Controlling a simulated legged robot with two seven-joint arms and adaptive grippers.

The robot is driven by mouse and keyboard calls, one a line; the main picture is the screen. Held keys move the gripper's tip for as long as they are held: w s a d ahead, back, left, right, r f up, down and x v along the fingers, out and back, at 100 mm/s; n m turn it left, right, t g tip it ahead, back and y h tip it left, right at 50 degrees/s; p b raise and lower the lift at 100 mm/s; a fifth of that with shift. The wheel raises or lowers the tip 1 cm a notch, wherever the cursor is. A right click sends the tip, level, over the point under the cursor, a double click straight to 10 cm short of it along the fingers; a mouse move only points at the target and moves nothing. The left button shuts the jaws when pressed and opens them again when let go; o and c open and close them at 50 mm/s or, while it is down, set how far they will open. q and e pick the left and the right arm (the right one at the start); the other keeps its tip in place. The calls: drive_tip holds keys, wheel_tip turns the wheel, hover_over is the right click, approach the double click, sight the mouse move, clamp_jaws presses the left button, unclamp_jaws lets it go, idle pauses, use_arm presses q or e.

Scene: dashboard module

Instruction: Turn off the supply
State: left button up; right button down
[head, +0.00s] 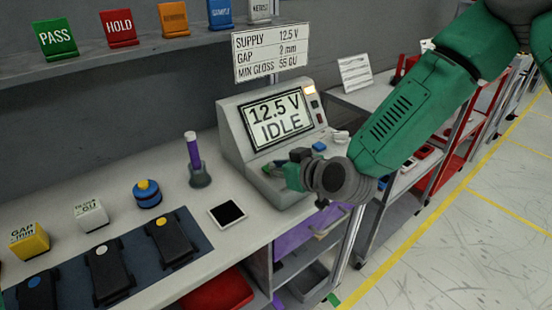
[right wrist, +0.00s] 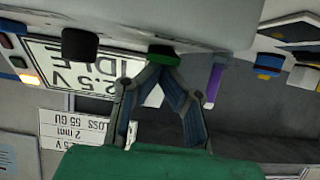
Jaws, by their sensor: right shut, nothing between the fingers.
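The supply unit (head: 236,123) is a grey console on the bench, and its screen (head: 276,119) reads "12.5 V IDLE". My right gripper (head: 274,168) is shut and empty, low in front of the console. In the right wrist view its fingertips (right wrist: 162,66) meet beside a round green button (right wrist: 163,54); I cannot tell whether they touch. A black knob (right wrist: 80,44) sits to the left there. My left gripper is not in view.
The dark mat (head: 200,240) holds several black devices.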

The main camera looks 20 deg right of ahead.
drive_tip(key=shift+d, duration=0.15)
drive_tip(key=shift+f+b, duration=0.25)
drive_tip(key=shift+b, duration=0.1)
drive_tip(key=shift+s+f+t+b, duration=0.2)
drive_tip(key=shift+f+t+b, duration=0.3)
drive_tip(key=shift+b, duration=0.65)
drive_tip(key=shift+r+p, duration=0.3)
drive_tip(key=shift+r, duration=0.1)
drive_tip(key=shift+w+r+p, duration=0.1)
drive_tip(key=shift+r+p, duration=0.35)
drive_tip(key=shift+p, duration=0.1)
drive_tip(key=shift+r, duration=0.3)
